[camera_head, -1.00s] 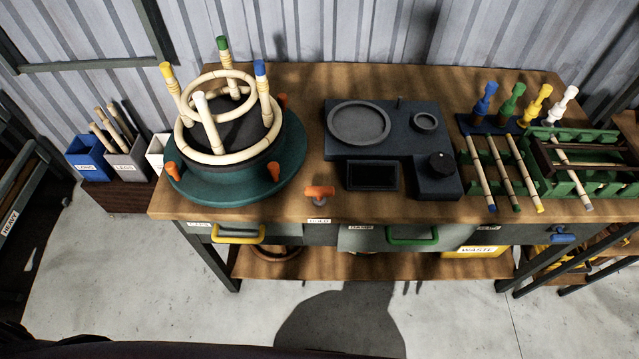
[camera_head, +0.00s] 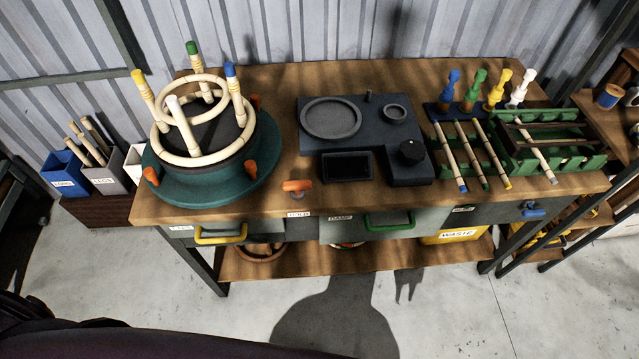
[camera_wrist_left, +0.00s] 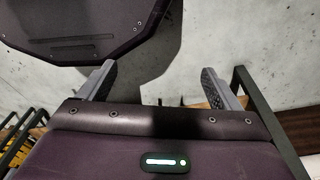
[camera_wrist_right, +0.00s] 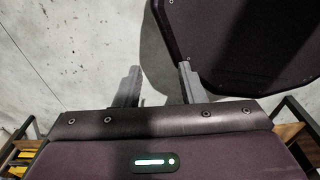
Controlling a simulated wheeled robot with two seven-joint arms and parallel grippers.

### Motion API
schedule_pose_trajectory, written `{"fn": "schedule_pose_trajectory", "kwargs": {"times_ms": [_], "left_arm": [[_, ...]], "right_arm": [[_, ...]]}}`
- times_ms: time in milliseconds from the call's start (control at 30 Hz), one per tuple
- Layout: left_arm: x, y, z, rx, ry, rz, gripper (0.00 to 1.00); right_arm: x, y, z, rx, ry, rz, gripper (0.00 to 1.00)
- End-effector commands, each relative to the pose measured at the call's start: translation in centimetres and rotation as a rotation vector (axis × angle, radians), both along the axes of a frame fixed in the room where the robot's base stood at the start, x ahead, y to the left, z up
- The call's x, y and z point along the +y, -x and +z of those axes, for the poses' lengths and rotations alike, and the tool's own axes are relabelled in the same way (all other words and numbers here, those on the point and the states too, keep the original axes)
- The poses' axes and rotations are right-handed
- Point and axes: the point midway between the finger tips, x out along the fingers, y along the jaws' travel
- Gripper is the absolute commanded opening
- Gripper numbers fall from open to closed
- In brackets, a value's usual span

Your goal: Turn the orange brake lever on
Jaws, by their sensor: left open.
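The orange brake lever (camera_head: 297,186) sits on the front edge of the workbench, just above the HOLD label and right of the round teal turntable (camera_head: 160,190). Its handle lies roughly across the picture. No gripper is near it in the head view. My left gripper (camera_wrist_left: 158,84) shows in its wrist view with fingers wide apart and nothing between them. My right gripper (camera_wrist_right: 158,84) shows in its wrist view with a smaller gap between its fingers, also empty. Both wrist views look down on the concrete floor.
The turntable carries a rattan ring frame (camera_head: 205,150) with upright posts and orange clamps. A dark grey device (camera_head: 395,165) stands right of the lever. A green rack (camera_head: 560,163) holds sticks. Drawers with yellow (camera_head: 221,236) and green (camera_head: 390,223) handles are below. Floor in front is clear.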

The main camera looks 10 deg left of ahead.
Motion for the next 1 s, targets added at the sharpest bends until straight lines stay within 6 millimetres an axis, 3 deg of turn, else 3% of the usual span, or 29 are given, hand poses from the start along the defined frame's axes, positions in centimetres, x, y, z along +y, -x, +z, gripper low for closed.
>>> {"fn": "schedule_pose_trajectory", "kwargs": {"times_ms": [33, 167, 367, 567, 667, 800, 1000], "left_arm": [[-0.5, -1.8, 0.9, -0.007, 0.021, 0.017, 0.85], [-2.1, -5.9, 3.0, -0.010, 0.084, 0.071, 0.85], [-4.7, -12.5, 7.6, 0.003, 0.177, 0.144, 0.85], [-7.6, -19.7, 15.1, 0.034, 0.245, 0.204, 0.85], [-9.1, -23.6, 21.1, 0.053, 0.250, 0.230, 0.85], [-10.0, -28.3, 31.2, 0.045, 0.181, 0.273, 0.85], [-8.6, -32.2, 43.4, -0.102, 0.017, 0.351, 0.85]], "right_arm": [[0.0, 0.4, 0.4, 0.006, 0.000, 0.000, 0.36], [0.0, 0.5, 1.1, 0.008, 0.001, 0.000, 0.36], [0.1, -1.3, 2.3, -0.017, -0.002, 0.000, 0.36], [0.1, -1.8, 4.0, -0.025, -0.002, 0.000, 0.36], [0.1, -1.5, 5.2, -0.021, -0.002, 0.000, 0.36], [0.1, -1.0, 7.1, -0.014, -0.001, 0.000, 0.36], [0.1, -0.7, 9.1, -0.010, -0.001, 0.000, 0.36]]}}
